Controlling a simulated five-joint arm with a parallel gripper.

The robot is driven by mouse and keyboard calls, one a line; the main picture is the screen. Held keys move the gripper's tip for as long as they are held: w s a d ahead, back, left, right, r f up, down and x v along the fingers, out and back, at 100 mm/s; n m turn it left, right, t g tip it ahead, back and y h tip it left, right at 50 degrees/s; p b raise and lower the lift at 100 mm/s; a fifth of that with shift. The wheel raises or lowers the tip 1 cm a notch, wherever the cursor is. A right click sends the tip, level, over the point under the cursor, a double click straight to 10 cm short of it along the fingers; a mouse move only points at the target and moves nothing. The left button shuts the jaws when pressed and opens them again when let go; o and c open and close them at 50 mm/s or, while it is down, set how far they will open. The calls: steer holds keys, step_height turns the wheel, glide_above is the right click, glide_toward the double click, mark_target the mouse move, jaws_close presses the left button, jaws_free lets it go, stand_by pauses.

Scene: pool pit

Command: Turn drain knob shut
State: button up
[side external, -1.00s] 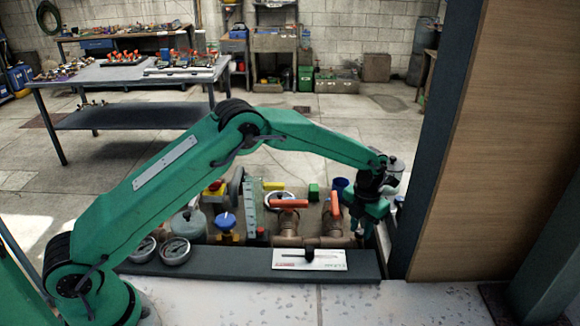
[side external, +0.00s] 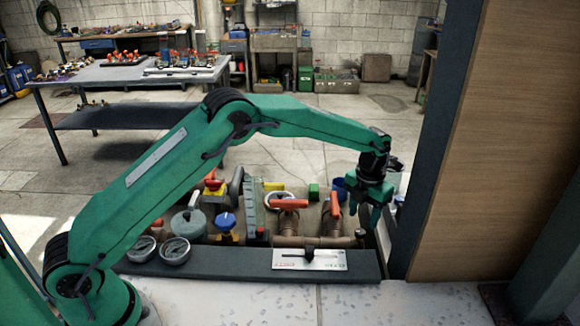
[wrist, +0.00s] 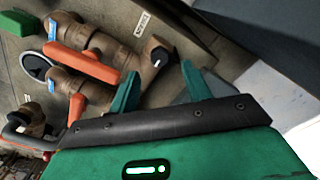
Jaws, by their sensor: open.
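A small dark knob (wrist: 160,56) with a white mark sits at the end of a brown pipe fitting in the wrist view. A small white label, its text too small to read, lies above it. I take this as the drain knob; I cannot make it out clearly in the side view. My green gripper (wrist: 160,70) is open, with one finger on each side of the knob's line of sight and nothing between them. In the side view my gripper (side external: 368,214) hangs pointing down above the right end of the pipework, apart from it.
Two valves with orange handles (side external: 290,204) (side external: 334,203) stand left of my gripper. A blue cup-like part (side external: 339,184) is close behind. A dark post (side external: 432,140) and wood panel (side external: 490,140) bound the right side. A white plate (side external: 310,260) lies in front.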

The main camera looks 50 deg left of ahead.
steer(key=shift+r, duration=1.55)
steer(key=shift+r, duration=0.1)
step_height(320, 180, up, 11)
steer(key=n+t, duration=0.1)
steer(key=n, duration=0.7)
glide_above(359, 231)
steer(key=s+a, duration=0.4)
steer(key=s, duration=0.1)
steer(key=s+a+r+n+t, duration=0.2)
steer(key=s+a+r+n, duration=0.2)
steer(key=s+r+n, duration=0.4)
steer(key=s+a+f+n+t, duration=0.1)
steer(key=s+a+n, duration=0.2)
steer(key=s+n, duration=0.7)
steer(key=s+a+f+n+t, duration=0.1)
steer(key=s+a+n, duration=0.2)
steer(key=s+n, duration=0.7)
steer(key=s, duration=0.2)
steer(key=shift+s+t, duration=0.3)
steer(key=shift+s, duration=0.1)
